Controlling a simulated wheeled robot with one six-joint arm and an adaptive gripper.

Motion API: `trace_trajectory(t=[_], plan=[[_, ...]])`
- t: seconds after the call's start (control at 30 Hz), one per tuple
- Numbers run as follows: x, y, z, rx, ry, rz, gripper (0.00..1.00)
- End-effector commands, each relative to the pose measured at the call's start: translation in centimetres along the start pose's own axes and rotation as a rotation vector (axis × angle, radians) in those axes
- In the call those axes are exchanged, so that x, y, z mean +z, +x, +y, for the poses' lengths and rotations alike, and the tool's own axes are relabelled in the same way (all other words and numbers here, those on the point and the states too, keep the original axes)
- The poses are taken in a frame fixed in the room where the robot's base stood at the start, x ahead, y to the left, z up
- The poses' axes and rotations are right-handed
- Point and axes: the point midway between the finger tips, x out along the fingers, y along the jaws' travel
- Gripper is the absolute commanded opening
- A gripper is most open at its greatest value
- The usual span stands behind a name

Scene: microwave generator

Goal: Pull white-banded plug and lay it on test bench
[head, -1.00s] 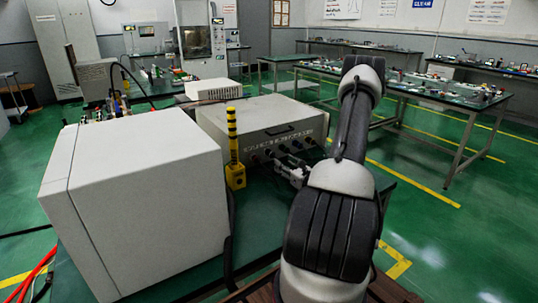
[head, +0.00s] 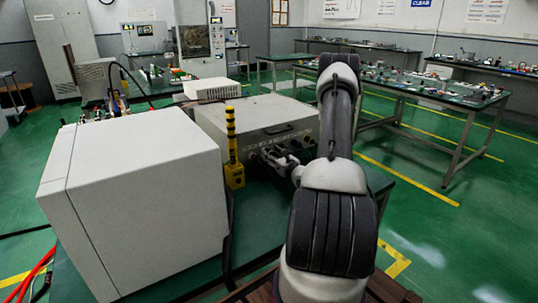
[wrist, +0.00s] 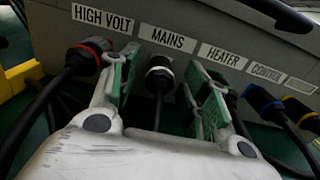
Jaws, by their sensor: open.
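The white-banded plug (wrist: 160,72) sits in the socket under the MAINS label on the generator's panel in the wrist view, its black cable hanging down. My gripper (wrist: 166,85) is open, with one green-padded finger on each side of this plug. I see no clear contact. In the head view my gripper (head: 272,157) is at the front panel of the grey generator box (head: 260,118), and the plug cannot be made out there. The box stands on a green-topped bench (head: 262,212).
A red-banded plug (wrist: 92,48) is left of my fingers. A plug under HEATER is partly hidden by the right finger. Blue-banded (wrist: 264,103) and yellow-banded (wrist: 298,108) plugs are further right. A yellow-black post (head: 233,150) and a large white cabinet (head: 140,195) stand left of my gripper.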

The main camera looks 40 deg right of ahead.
Motion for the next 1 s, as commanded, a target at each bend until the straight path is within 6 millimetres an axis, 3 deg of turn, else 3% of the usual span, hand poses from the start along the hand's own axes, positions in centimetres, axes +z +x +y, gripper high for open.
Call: trace_trajectory(t=[0.93,1.0], plan=[[-0.02,0.04,0.04,0.001,0.0,0.001,0.47],[-0.02,0.04,0.04,0.001,0.0,0.001,0.35]])
